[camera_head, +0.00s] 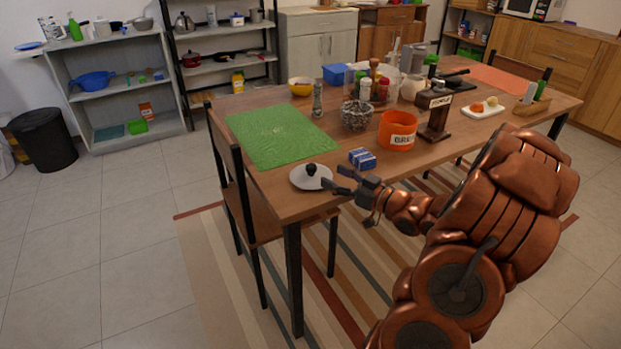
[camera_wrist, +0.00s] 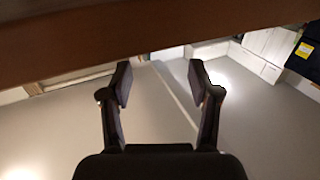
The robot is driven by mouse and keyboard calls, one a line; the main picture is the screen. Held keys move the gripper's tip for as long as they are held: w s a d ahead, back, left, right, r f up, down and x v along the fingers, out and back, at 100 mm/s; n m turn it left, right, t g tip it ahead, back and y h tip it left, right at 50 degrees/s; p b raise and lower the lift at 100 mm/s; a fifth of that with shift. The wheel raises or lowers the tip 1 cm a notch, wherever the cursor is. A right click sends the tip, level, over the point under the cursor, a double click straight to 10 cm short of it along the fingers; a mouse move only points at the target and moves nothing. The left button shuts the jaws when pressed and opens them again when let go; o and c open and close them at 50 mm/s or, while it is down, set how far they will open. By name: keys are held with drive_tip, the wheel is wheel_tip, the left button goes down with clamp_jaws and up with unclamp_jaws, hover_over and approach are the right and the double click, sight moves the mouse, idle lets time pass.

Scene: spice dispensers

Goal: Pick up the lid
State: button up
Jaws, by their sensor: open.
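The lid (camera_head: 300,179) is a white or pale grey disc with a dark knob on top. It lies flat near the front left corner of the wooden table (camera_head: 290,206). My gripper (camera_head: 345,180) is just to the right of the lid at the table's front edge, with one finger close to the lid's rim; I cannot tell whether it touches. In the wrist view my gripper (camera_wrist: 160,85) has its two dark fingers apart with nothing between them. The lid is not seen in the wrist view.
A blue and white box (camera_head: 362,159) stands close behind my gripper. An orange bucket (camera_head: 397,131), a wire-like bowl (camera_head: 356,115) and a green mat (camera_head: 280,135) are farther back. A chair (camera_head: 235,185) stands at the table's left end. The table's underside edge (camera_wrist: 140,28) crosses the top of the wrist view.

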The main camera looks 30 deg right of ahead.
sight(316, 169)
drive_tip(key=shift+f+x, duration=0.1)
drive_tip(key=shift+x, duration=1.7)
drive_tip(key=shift+f+x, duration=0.15)
drive_tip(key=shift+x, duration=1.7)
drive_tip(key=shift+c, duration=0.2)
clamp_jaws()
